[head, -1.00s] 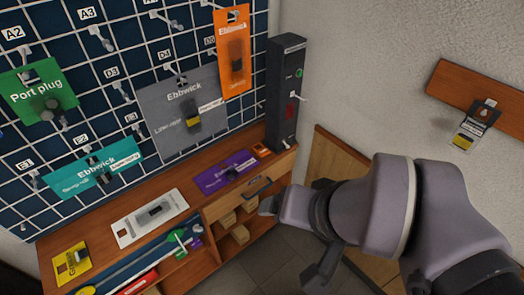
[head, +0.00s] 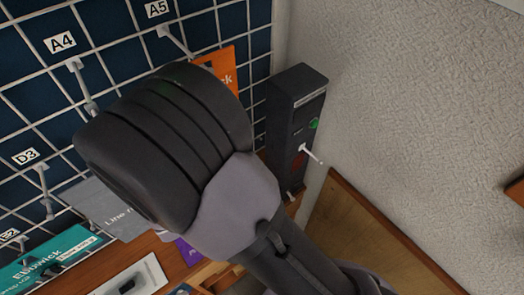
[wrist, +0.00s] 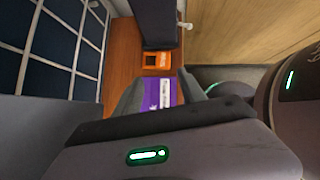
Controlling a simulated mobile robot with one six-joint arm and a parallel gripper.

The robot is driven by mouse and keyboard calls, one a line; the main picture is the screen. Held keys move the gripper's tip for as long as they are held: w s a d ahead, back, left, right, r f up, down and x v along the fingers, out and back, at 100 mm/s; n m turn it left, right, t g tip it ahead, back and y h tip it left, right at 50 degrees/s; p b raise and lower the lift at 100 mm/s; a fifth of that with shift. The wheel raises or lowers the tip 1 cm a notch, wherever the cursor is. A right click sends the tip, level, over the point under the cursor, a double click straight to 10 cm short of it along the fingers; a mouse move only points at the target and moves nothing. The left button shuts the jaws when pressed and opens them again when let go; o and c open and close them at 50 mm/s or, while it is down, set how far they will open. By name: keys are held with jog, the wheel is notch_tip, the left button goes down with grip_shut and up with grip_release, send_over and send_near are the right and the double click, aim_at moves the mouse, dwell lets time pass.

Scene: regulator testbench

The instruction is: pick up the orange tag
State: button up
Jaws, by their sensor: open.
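An orange card (head: 228,65) hangs on the pegboard in the head view, mostly hidden behind my arm. In the wrist view a small orange square piece (wrist: 157,61) with a dark middle lies on the wooden bench, beyond a purple card (wrist: 160,93). I cannot tell which of the two orange things is the tag. My gripper (wrist: 160,84) shows in the wrist view with its fingers apart, pointing toward the purple card and the orange piece. It appears empty. In the head view its fingers are hidden.
A tall dark box (head: 292,120) with a green button and a white lever (head: 313,155) stands right of the pegboard (head: 20,100). A grey card (head: 105,212), a teal card (head: 50,258) and a white package (head: 130,280) show at lower left. Pegboard hooks stick out.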

jog(key=b+x, duration=0.2)
jog(key=x, duration=0.3)
jog(key=b+x, duration=0.3)
jog(key=x, duration=0.3)
jog(key=b+x, duration=0.2)
jog(key=x, duration=0.3)
jog(key=shift+s+d+f+b, duration=0.2)
jog(key=shift+s+f+b, duration=0.05)
jog(key=shift+s+b, duration=0.15)
jog(key=shift+r, duration=0.1)
jog(key=shift+c, duration=0.2)
grip_shut()
